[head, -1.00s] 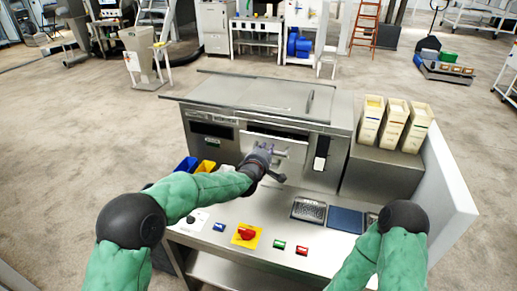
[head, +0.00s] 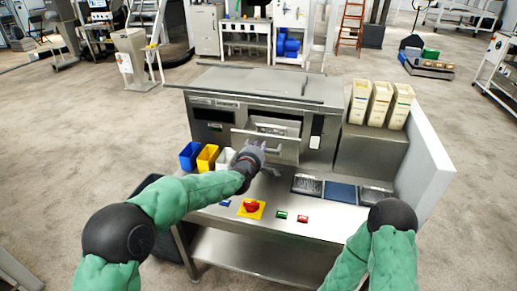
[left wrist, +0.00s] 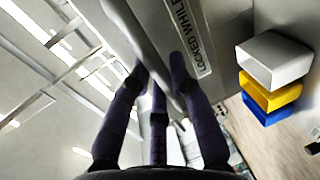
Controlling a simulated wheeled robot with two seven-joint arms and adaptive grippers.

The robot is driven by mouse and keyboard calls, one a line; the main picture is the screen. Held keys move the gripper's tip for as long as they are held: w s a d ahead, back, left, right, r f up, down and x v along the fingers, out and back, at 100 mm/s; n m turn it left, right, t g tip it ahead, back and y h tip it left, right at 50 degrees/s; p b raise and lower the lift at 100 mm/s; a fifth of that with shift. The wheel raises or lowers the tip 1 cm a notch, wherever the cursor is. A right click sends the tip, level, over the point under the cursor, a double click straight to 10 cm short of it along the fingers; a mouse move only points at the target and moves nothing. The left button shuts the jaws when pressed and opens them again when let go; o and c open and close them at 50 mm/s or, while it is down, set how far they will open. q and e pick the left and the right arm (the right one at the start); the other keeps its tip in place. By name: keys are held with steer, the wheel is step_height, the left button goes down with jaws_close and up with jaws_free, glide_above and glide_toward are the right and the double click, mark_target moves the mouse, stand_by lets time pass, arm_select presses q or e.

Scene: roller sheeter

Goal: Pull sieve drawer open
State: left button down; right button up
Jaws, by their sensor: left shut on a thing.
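The sieve drawer (head: 288,150) is in the front of the grey steel machine in the head view. It stands partly out, and its inside shows behind the front's top edge. My left gripper (head: 254,147) is at the handle on the drawer front. In the left wrist view the dark fingers of my left gripper (left wrist: 160,72) are shut on the pale handle bar (left wrist: 133,32), with a panel lettered "LOCKED WHILE" (left wrist: 186,38) beside them. The fingers hide part of the handle. My right gripper is not in view; only my right arm shows at the lower right.
Blue (head: 190,155), yellow (head: 207,158) and white (head: 226,159) bins stand left of my gripper. A red knob on a yellow plate (head: 251,208) and green and red buttons lie on the steel bench in front. Cream containers (head: 380,103) stand at the right.

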arm_select(q)
steer(key=c, duration=1.1)
jaws_free()
steer(key=shift+f, duration=0.1)
steer(key=shift+s, duration=0.1)
steer(key=v, duration=1.1)
steer(key=shift+s, duration=0.35)
steer(key=shift+a, duration=0.15)
